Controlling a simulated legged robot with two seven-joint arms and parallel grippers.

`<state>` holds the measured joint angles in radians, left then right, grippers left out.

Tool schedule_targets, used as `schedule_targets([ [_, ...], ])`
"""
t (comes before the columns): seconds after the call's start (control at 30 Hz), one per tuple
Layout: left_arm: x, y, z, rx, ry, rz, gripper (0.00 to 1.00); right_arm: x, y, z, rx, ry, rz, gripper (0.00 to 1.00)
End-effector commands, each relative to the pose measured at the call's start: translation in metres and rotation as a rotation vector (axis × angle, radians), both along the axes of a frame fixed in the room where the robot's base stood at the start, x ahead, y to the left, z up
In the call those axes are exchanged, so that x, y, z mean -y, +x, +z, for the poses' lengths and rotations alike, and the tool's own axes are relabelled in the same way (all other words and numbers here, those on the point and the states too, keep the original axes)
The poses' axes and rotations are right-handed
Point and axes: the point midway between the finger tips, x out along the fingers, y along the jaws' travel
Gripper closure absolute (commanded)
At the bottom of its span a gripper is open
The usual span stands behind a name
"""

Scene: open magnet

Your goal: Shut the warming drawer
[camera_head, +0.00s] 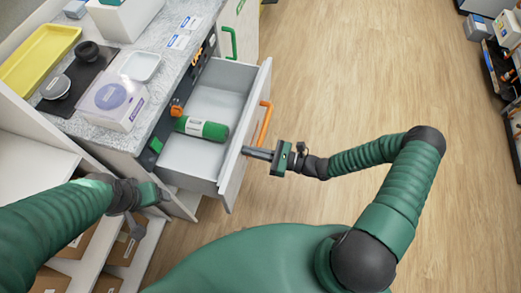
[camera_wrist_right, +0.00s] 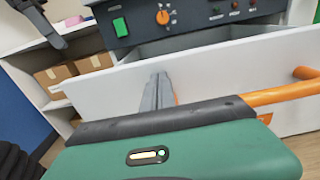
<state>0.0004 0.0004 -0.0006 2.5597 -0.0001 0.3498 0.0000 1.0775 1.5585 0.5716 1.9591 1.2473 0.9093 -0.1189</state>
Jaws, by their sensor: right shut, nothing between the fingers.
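The warming drawer (camera_head: 212,88) stands pulled out of the counter unit, with its grey inside showing. Its white front panel (camera_wrist_right: 215,80) carries an orange bar handle (camera_head: 264,124), which shows at the right edge of the right wrist view (camera_wrist_right: 285,94). A green cylinder (camera_head: 208,129) lies in the drawer. My right gripper (camera_head: 248,152) is shut and empty at the front panel, beside the handle's near end. Its fingers (camera_wrist_right: 158,92) point at the panel; I cannot tell whether they touch it. My left gripper (camera_head: 158,195) is low beside the unit; its jaw opening is unclear.
The counter holds a yellow tray (camera_head: 40,56), a clear-lidded tub (camera_head: 113,100), a white dish (camera_head: 140,65) and dark cups. Open shelves with cardboard boxes (camera_head: 123,248) are below left. A control panel with an orange knob (camera_wrist_right: 163,17) is above the drawer.

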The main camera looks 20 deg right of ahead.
Motion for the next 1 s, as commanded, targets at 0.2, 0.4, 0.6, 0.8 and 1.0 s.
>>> schedule_targets([
  [0.2, 0.000, 0.000, 0.012, 0.000, 0.000, -0.001, 0.23, -0.044, 0.030, 0.002, 0.001, 0.008, 0.002, 1.00],
  [0.4, 0.000, 0.000, 0.018, 0.000, 0.000, -0.002, 0.23, -0.094, 0.062, 0.000, 0.000, 0.002, 0.002, 1.00],
  [0.6, 0.000, 0.000, 0.020, 0.000, 0.000, -0.001, 0.23, -0.139, 0.090, -0.002, -0.001, -0.002, 0.003, 1.00],
  [0.8, 0.000, 0.000, 0.019, 0.000, 0.000, -0.001, 0.23, -0.169, 0.112, -0.003, 0.001, -0.001, 0.002, 1.00],
  [1.0, 0.000, 0.000, 0.018, 0.000, 0.000, -0.001, 0.23, -0.187, 0.126, -0.003, 0.001, -0.001, 0.000, 1.00],
])
